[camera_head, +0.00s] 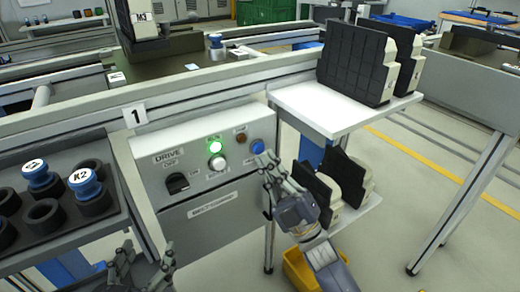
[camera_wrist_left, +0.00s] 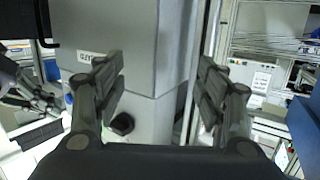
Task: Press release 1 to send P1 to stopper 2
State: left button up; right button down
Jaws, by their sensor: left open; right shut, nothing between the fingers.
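The control box (camera_head: 185,165) stands at the conveyor side beside a sign "1" (camera_head: 135,115). On its face are a blue button (camera_head: 257,146), a dark reddish button or lamp (camera_head: 241,138), a lit green lamp (camera_head: 216,146), a pale round button (camera_head: 217,162) and a black DRIVE knob (camera_head: 177,183). My right gripper (camera_head: 268,163) is shut and empty, its fingertips just below the blue button; I cannot tell whether they touch. My left gripper (camera_head: 147,262) is open and empty, low at the left; its fingers frame the left wrist view (camera_wrist_left: 160,85). I cannot identify P1 or stopper 2.
A rack (camera_head: 60,165) with black rings and blue-capped parts, one marked K2, stands at left. Black upright plates stand on a white shelf (camera_head: 330,110) and a lower shelf at right. A yellow bin (camera_head: 298,270) sits beneath. Floor at far right is clear.

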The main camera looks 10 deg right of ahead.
jog(key=shift+w, duration=0.15)
pick_arm(q)
jog(key=shift+d+r, duration=0.15)
jog(key=shift+r, duration=0.25)
pick_arm(e)
jog(key=shift+w+a, duration=0.1)
jog(key=shift+w, duration=0.15)
